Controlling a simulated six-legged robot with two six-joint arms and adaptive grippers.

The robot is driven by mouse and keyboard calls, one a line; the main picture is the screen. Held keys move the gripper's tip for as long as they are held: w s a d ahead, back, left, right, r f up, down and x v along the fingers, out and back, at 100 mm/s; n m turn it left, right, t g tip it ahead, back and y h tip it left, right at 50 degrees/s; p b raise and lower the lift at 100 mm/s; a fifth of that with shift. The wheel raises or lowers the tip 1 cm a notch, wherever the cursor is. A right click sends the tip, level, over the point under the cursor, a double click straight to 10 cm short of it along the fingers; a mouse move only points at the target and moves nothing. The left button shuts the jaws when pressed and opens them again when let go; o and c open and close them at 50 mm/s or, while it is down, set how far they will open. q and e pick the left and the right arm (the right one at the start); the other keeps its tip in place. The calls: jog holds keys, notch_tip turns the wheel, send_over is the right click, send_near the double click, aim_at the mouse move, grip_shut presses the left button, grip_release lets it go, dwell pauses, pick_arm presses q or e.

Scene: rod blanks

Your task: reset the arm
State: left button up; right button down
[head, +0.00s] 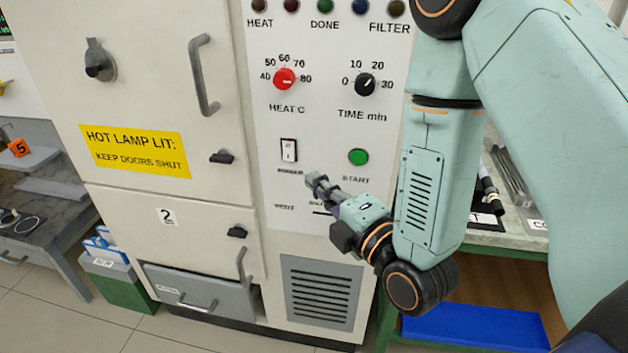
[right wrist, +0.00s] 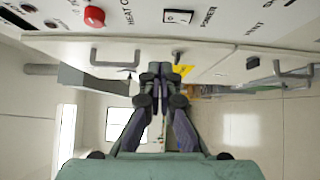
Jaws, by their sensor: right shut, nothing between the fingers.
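My right arm comes in from the right in the head view. Its gripper (head: 318,182) is shut and empty, in front of the lower part of the cabinet's control panel (head: 322,135). It covers part of the labels below the power switch (head: 289,150) and is left of and below the green START button (head: 358,157). In the right wrist view the same gripper (right wrist: 157,75) shows with its fingers together, and the panel runs along the top. I cannot tell whether the fingertips touch the panel. My left gripper is not in view.
The cabinet has two closed doors with handles (head: 205,75) and a drawer (head: 200,291) below. The panel also bears a red HEAT knob (head: 285,79) and a black TIME knob (head: 365,84). A green-framed bench (head: 507,240) stands at right, with a blue bin (head: 475,326) beneath.

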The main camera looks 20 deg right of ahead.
jog(key=shift+s, duration=0.1)
dwell(0.3)
jog(key=s+d+f+m+g+h, duration=0.1)
jog(key=s+f+m+g, duration=0.35)
jog(key=f+m, duration=0.4)
jog(key=s+d+f+m+g+h, duration=0.1)
jog(key=s+f+m+g, duration=0.35)
jog(key=f+m, duration=0.4)
jog(key=s+f+m+g, duration=0.2)
jog(key=s+f+g, duration=0.2)
jog(key=s+f, duration=0.3)
jog(key=s+d+f+m+g+h, duration=0.1)
jog(key=s+f+g, duration=0.4)
jog(key=s, duration=0.8)
jog(key=shift+f+m+h, duration=0.3)
jog(key=shift+f+m, duration=0.2)
jog(key=shift+f, duration=0.35)
jog(key=shift+s+d, duration=0.1)
jog(key=shift+s, duration=0.05)
